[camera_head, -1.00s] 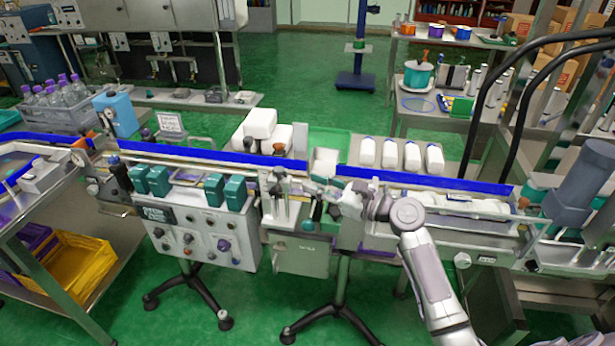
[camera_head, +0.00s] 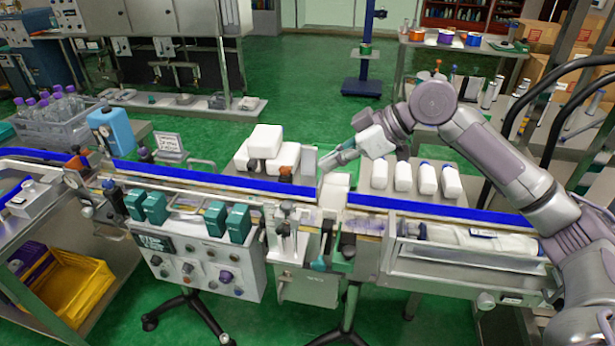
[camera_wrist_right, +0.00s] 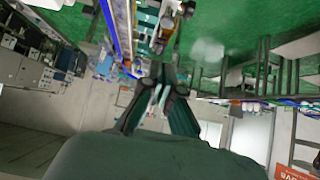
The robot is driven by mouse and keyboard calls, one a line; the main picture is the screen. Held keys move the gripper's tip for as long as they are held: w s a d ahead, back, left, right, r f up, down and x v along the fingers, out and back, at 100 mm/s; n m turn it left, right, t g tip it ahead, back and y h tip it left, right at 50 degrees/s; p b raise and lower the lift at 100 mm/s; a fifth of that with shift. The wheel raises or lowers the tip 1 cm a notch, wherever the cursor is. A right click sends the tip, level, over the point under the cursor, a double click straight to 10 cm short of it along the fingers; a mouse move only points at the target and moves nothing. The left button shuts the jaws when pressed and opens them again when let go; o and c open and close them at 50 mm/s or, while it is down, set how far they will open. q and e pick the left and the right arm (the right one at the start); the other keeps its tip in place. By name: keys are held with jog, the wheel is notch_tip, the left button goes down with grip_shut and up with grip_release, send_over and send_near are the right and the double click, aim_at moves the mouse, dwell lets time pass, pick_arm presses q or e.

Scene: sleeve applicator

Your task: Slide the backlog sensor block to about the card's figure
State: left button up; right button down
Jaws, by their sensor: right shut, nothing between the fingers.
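My right gripper (camera_head: 328,164) is shut and empty. It is above the gap in the blue-edged conveyor (camera_head: 220,181), pointing left; its fingers also show in the wrist view (camera_wrist_right: 160,98). A small dark block with an orange part (camera_head: 286,174) sits at the conveyor's far edge, left of the gripper and apart from it. I cannot tell whether this is the backlog sensor block. A small card on a stand (camera_head: 170,144) is behind the conveyor at left; its writing is too small to read. My left gripper is not in view.
White packs (camera_head: 265,141) stand behind the conveyor, left of the gripper. Several white bottles (camera_head: 404,177) stand behind it to the right. Teal blocks (camera_head: 215,222) sit above a control panel (camera_head: 200,262) in front. A blue bottle-like unit (camera_head: 112,132) stands at left.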

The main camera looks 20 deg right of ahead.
jog(key=p, duration=0.2)
send_near(282, 204)
jog(key=w+a+r, duration=0.1)
jog(key=w+a, duration=0.1)
jog(key=a, duration=0.1)
jog(key=f, duration=0.1)
jog(key=f+p, duration=0.1)
jog(key=f, duration=0.1)
jog(key=shift+w+a+f+p, duration=0.3)
jog(key=shift+w+a+f, duration=0.05)
jog(key=shift+f, duration=0.7)
